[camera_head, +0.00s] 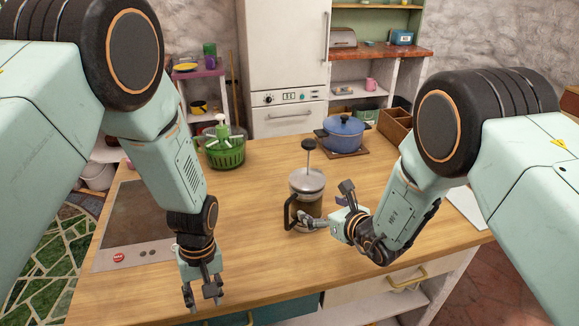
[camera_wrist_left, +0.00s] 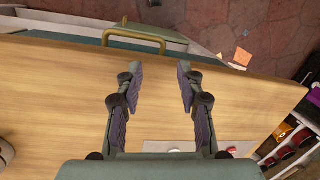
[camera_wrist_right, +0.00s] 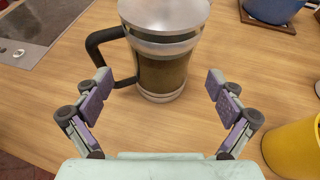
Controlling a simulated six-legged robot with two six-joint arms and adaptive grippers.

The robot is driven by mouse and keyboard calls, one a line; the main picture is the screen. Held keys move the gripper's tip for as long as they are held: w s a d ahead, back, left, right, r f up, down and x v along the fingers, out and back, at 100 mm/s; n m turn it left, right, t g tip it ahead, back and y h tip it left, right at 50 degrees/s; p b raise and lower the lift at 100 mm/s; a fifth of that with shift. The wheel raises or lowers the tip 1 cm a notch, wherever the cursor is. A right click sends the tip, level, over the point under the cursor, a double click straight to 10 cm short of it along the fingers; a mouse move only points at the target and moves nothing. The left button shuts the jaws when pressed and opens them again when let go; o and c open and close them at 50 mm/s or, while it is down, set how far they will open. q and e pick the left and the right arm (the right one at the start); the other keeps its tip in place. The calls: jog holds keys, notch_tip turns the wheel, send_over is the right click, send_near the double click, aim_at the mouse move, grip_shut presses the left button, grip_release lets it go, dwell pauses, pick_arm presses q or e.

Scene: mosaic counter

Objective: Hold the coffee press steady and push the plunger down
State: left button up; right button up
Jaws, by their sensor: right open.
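The coffee press (camera_head: 306,190) stands upright on the wooden counter, with a metal lid, dark contents and a black handle on its left. Its plunger rod is raised, with a black knob (camera_head: 308,145) on top. My right gripper (camera_head: 325,207) is open in front of the press. In the right wrist view the press (camera_wrist_right: 162,70) stands beyond and between the spread fingers (camera_wrist_right: 158,92), apparently not enclosed. The knob is outside that view. My left gripper (camera_head: 204,298) is open and empty over the counter's front edge; its spread fingers (camera_wrist_left: 158,75) show only counter between them.
A cooktop (camera_head: 137,225) lies at the left. A green spinner bowl (camera_head: 223,148) and a blue pot (camera_head: 344,133) stand at the back. A yellow object (camera_wrist_right: 295,148) is right of my right gripper. The counter left of the press is clear.

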aim_at(315, 205)
jog(key=shift+d+f, duration=0.1)
jog(key=shift+d, duration=0.2)
pick_arm(q)
jog(key=w+d+r+n+t+h, duration=0.1)
jog(key=w+d+r+n, duration=0.35)
jog(key=w+r, duration=0.4)
jog(key=w+d+r+n+t+h, duration=0.1)
jog(key=w+d+r+n, duration=0.4)
jog(key=w, duration=0.7)
pick_arm(e)
jog(key=shift+s+a, duration=0.1)
jog(key=shift+a, duration=0.1)
jog(key=shift+d, duration=0.1)
jog(key=shift+w+a+f, duration=0.15)
jog(key=shift+w+a, duration=0.05)
jog(key=shift+w, duration=0.25)
jog(key=x, duration=0.5)
jog(key=shift+s, duration=0.1)
jog(key=shift+x, duration=1)
pick_arm(q)
jog(key=w+d+r+n+h, duration=0.1)
jog(key=d+r+n, duration=0.3)
jog(key=r, duration=0.6)
jog(key=w+d+r+n+t+h, duration=0.1)
jog(key=w+d+r+n, duration=0.2)
jog(key=r, duration=0.6)
jog(key=shift+w+d+r+n, duration=0.35)
jog(key=shift+w+d, duration=0.05)
jog(key=shift+w, duration=0.3)
